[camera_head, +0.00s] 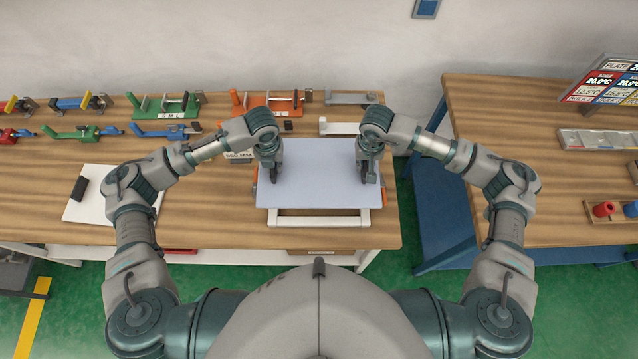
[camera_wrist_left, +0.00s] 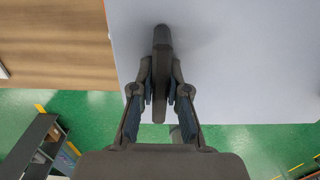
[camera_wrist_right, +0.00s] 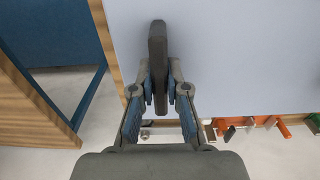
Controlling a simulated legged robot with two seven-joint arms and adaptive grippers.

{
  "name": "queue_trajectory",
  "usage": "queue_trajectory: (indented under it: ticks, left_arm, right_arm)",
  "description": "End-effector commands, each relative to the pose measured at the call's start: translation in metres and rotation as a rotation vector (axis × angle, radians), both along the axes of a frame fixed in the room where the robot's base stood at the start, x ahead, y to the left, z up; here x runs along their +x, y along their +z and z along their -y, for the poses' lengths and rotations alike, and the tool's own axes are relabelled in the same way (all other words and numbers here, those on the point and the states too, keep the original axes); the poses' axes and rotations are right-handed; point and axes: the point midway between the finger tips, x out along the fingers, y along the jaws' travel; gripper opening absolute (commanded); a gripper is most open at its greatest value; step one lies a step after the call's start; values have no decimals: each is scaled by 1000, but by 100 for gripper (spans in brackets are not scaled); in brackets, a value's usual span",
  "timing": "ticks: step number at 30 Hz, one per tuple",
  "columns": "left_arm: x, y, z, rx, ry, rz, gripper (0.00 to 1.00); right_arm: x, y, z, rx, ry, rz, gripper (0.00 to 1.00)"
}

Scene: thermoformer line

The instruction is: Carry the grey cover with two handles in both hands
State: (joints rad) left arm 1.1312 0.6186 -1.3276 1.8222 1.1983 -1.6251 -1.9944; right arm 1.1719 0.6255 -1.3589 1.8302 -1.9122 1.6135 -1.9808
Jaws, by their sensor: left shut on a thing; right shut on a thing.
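The grey cover (camera_head: 318,190) is a flat, pale panel in front of me at the right end of the left workbench. My left gripper (camera_head: 271,171) is at its left side and my right gripper (camera_head: 366,172) at its right side. In the left wrist view, the left gripper (camera_wrist_left: 160,90) is shut on a dark upright handle (camera_wrist_left: 161,42) of the cover. In the right wrist view, the right gripper (camera_wrist_right: 159,90) is shut on the other dark handle (camera_wrist_right: 157,40). A white frame (camera_head: 318,221) shows beyond the cover's near edge. I cannot tell whether the cover touches it.
Several coloured clamps (camera_head: 165,106) stand along the back of the left workbench (camera_head: 225,215). A white board (camera_head: 112,205) with a black block lies at the left. A second workbench (camera_head: 500,120) stands at the right, across a gap with green floor (camera_head: 412,235).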

Motion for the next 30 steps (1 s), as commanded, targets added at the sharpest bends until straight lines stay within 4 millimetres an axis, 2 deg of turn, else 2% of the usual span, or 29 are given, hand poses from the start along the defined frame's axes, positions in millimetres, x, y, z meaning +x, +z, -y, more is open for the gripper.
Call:
queue_trajectory:
  ticks: [17, 26, 30]
  left_arm:
    - [1, 1, -1, 1, 2, 2, 0]
    - [1, -27, -1, 1, 2, 0, 0]
    - [1, -21, -1, 1, 2, 1, 0]
  right_arm:
    - [0, 1, 0, 0, 0, 0, 0]
    - [0, -28, 0, 0, 0, -2, 0]
    - [1, -21, 0, 0, 0, -1, 0]
